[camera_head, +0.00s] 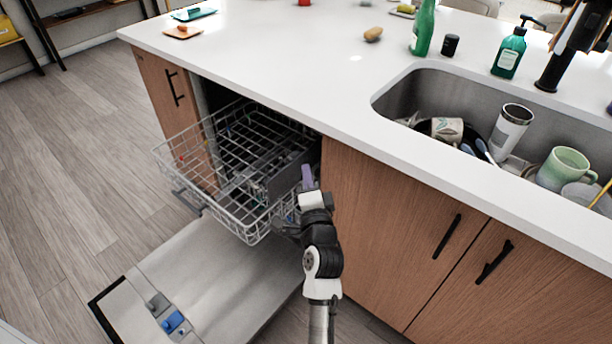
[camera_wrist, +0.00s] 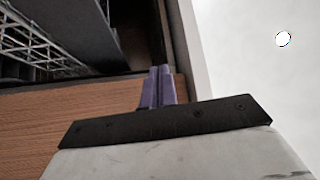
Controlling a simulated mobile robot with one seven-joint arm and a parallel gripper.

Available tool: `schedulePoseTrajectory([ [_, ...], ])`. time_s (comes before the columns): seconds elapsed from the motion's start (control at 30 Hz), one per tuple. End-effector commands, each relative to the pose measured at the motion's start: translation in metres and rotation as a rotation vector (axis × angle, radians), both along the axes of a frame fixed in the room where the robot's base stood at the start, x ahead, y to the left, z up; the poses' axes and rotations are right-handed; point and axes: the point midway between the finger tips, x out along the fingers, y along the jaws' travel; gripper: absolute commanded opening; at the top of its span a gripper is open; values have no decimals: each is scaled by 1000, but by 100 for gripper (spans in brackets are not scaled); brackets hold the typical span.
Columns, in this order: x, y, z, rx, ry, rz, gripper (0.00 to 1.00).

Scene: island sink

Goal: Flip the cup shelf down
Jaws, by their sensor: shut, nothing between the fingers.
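The dishwasher's upper rack (camera_head: 215,165) is pulled out over the open door. The cup shelf appears to be the grey panel (camera_head: 288,178) on the rack's right side, standing raised along the side. It also seems to show as a dark grey panel (camera_wrist: 75,30) at the upper left of the wrist view. My gripper (camera_head: 307,175) is at the right edge of the rack, just right of the panel. Its purple fingers (camera_wrist: 158,88) are together and empty. The head view does not show clearly whether they touch the panel.
The open dishwasher door (camera_head: 215,275) lies low beneath the rack. A wooden cabinet front (camera_head: 390,215) is close on the right of my gripper. The white countertop (camera_head: 300,70) overhangs above. A sink (camera_head: 480,95) with dishes is at the right. Floor is free at left.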

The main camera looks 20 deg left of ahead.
Motion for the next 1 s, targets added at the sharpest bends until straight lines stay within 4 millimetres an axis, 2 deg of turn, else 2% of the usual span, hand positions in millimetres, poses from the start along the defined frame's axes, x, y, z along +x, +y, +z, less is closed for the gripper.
schedulePoseTrajectory([
  [0.03, 1, -15, -32, 29, 79, -13, 0],
  [0.1, 0, -29, -58, 67, 155, -22, 0],
  [0.2, -1, -39, -76, 97, 214, -32, 0],
  [0.67, 4, -39, -78, 105, 225, -32, 0],
  [0.77, 14, -34, -77, 104, 223, -32, 0],
  [1.0, 56, -13, -76, 103, 222, -30, 0],
])
